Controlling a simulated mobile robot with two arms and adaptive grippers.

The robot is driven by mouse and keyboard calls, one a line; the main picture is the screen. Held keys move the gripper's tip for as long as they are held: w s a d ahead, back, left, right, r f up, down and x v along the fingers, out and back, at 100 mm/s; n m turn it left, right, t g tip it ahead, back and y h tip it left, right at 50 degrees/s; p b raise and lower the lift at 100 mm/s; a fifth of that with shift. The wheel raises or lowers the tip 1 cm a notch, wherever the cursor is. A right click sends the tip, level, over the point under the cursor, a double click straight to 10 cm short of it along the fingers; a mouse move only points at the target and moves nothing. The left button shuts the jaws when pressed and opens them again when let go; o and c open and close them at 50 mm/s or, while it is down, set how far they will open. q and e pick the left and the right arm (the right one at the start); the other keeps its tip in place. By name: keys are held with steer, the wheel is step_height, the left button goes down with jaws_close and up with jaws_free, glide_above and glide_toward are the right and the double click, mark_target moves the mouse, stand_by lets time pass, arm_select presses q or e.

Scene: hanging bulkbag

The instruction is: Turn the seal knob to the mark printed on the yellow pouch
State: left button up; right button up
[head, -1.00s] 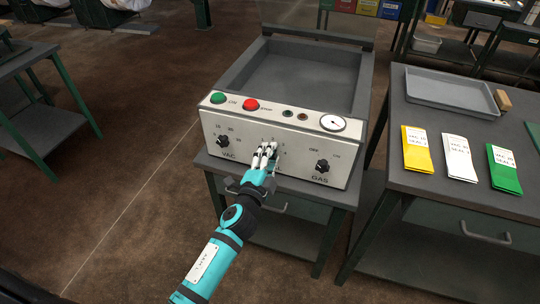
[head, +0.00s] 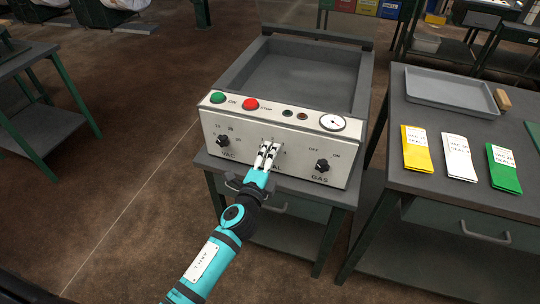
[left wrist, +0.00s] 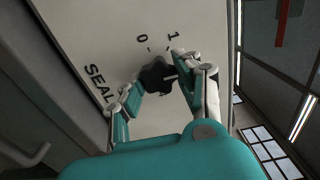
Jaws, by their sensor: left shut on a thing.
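The seal knob (left wrist: 157,76) is dark and lobed, on the white panel above the word SEAL, in the left wrist view. My left gripper (left wrist: 153,80) is shut on it, one finger on each side. In the head view my left gripper (head: 267,149) covers the knob at the middle of the panel. The marks 0 and 1 show beside the knob; a finger hides others. A light pointer line shows on the knob, but its exact mark is unclear. The yellow pouch (head: 416,154) lies on the right table, its small print including SEAL; its number is hard to read.
The sealing machine panel (head: 288,122) also has a VAC knob (head: 222,141), a GAS knob (head: 322,166), a green button (head: 217,98), a red button (head: 250,104) and a gauge (head: 332,122). White (head: 458,158) and green (head: 504,172) pouches and a grey tray (head: 455,91) share the right table.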

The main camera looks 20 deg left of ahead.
arm_select(q)
steer(key=o, duration=1.2)
steer(key=shift+c, duration=0.2)
steer(key=s, duration=1.2)
steer(key=shift+a, duration=0.15)
